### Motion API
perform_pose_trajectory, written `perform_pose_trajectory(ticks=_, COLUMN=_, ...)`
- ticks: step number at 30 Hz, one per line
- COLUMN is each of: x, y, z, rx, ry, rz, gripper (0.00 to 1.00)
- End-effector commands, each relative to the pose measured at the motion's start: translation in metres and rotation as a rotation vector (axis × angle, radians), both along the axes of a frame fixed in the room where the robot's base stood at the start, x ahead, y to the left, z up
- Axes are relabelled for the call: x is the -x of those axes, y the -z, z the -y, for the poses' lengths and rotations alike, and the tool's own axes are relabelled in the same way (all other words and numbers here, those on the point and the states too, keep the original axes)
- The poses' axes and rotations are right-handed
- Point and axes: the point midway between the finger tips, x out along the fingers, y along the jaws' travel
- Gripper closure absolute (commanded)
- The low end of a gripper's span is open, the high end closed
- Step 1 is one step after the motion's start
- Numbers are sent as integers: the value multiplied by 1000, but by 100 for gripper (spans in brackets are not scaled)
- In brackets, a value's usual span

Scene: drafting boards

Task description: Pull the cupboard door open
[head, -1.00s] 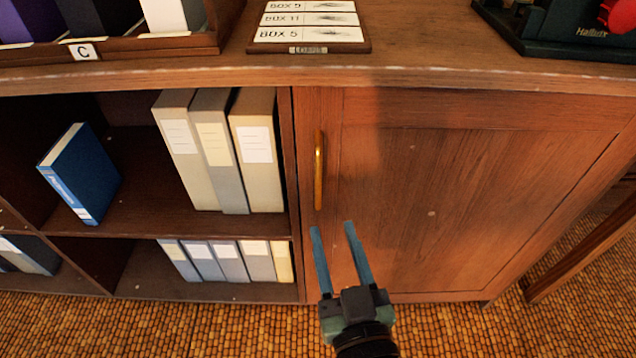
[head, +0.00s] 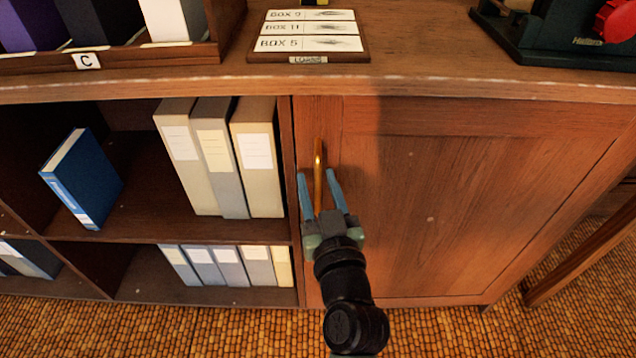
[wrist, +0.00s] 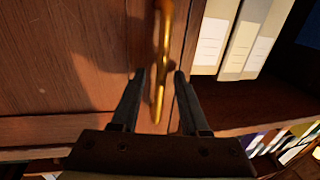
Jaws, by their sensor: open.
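The cupboard door (head: 450,200) is a shut wooden panel on the right of the cabinet in the head view. Its upright brass handle (head: 318,160) is near the door's left edge. My gripper (head: 316,174) is open, with one blue finger on each side of the handle's lower part. In the wrist view the handle (wrist: 162,60) runs down between the two dark fingertips of my gripper (wrist: 157,74), with gaps visible on both sides. The door (wrist: 70,60) fills the left of that view. The handle's lower part is partly hidden by my gripper in the head view.
Open shelves left of the door hold beige and grey binders (head: 258,150) and a tilted blue book (head: 82,180). On the cabinet top stand a label board (head: 310,58), a tray marked C (head: 120,60) and a dark green device (head: 545,40). A wooden leg (head: 580,265) stands at right.

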Motion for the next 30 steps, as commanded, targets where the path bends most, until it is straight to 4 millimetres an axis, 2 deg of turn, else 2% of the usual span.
perform_pose_trajectory(ticks=3, x=0, y=0, z=0, rx=0, ry=0, rz=0, gripper=55)
perform_pose_trajectory(ticks=9, x=0, y=0, z=0, rx=0, ry=0, rz=0, gripper=91)
perform_pose_trajectory(ticks=11, x=0, y=0, z=0, rx=0, ry=0, rz=0, gripper=100)
perform_pose_trajectory(ticks=30, x=0, y=0, z=0, rx=0, ry=0, rz=1, gripper=100)
